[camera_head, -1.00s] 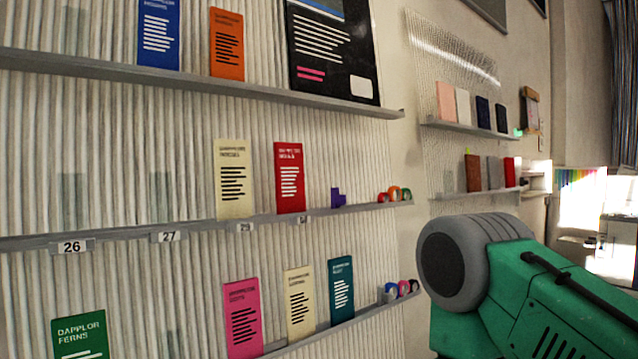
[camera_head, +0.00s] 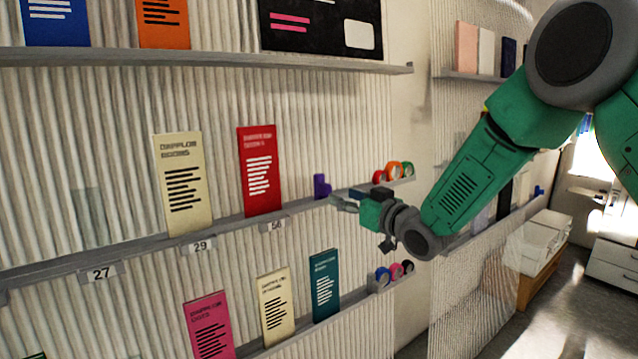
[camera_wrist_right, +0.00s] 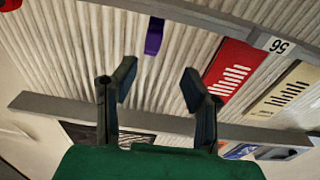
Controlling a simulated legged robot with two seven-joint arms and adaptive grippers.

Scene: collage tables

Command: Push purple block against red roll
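The small purple block (camera_head: 321,186) stands on the middle shelf, just right of the red booklet. The red roll (camera_head: 379,176) stands farther right on that shelf, with a gap between it and the block. My right gripper (camera_head: 343,203) is in front of the shelf, near the block and to its right, apparently not touching it. In the right wrist view, which looks inverted, my right gripper (camera_wrist_right: 158,82) has its fingers spread and empty, and the purple block (camera_wrist_right: 154,36) shows beyond them. A red round thing (camera_wrist_right: 10,4) is cut off at the top left corner. My left gripper is out of view.
An orange roll (camera_head: 393,169) and a green roll (camera_head: 407,169) stand beside the red roll. A red booklet (camera_head: 261,170) and a cream booklet (camera_head: 183,184) stand left of the block. The shelf edge (camera_head: 235,227) carries number tags. More rolls (camera_head: 395,271) sit on the lower shelf.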

